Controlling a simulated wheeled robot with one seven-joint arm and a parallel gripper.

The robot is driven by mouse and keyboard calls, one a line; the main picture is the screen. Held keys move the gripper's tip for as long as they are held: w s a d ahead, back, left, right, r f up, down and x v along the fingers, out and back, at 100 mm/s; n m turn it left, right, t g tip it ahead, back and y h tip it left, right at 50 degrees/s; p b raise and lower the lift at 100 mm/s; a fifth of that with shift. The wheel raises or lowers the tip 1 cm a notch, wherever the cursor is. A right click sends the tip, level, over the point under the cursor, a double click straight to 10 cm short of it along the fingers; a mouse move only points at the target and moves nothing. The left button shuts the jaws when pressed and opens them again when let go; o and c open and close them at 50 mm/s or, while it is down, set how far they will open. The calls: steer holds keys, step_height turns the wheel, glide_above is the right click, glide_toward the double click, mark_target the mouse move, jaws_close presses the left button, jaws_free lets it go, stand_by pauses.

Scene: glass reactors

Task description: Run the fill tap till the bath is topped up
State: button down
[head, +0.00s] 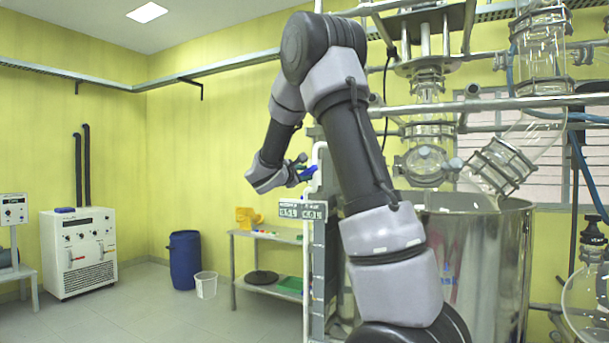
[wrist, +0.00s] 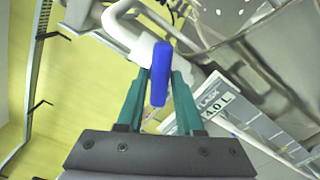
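The fill tap's blue handle (wrist: 160,75) stands in front of a white pipe in the wrist view. It also shows as a small blue patch in the head view (head: 308,172). My gripper (wrist: 161,78) has its two teal fingers on either side of the handle, with almost no gap, so it looks shut on it. In the head view my gripper (head: 301,171) is beside the white pipe (head: 320,160). The large steel bath (head: 505,255) stands at the right under the glassware. Its water level is hidden, and no stream of water shows.
Small label plates (head: 301,211) hang below the tap. A shelf table (head: 262,236) with a yellow item stands behind. A blue drum (head: 185,260), a white bucket (head: 206,284) and a white cabinet (head: 80,252) stand at left. Glass vessels (head: 427,165) hang over the bath.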

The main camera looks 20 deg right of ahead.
steer(key=shift+m, duration=2.9)
steer(key=c, duration=0.7)
jaws_free()
steer(key=v, duration=1.1)
steer(key=shift+d, duration=0.1)
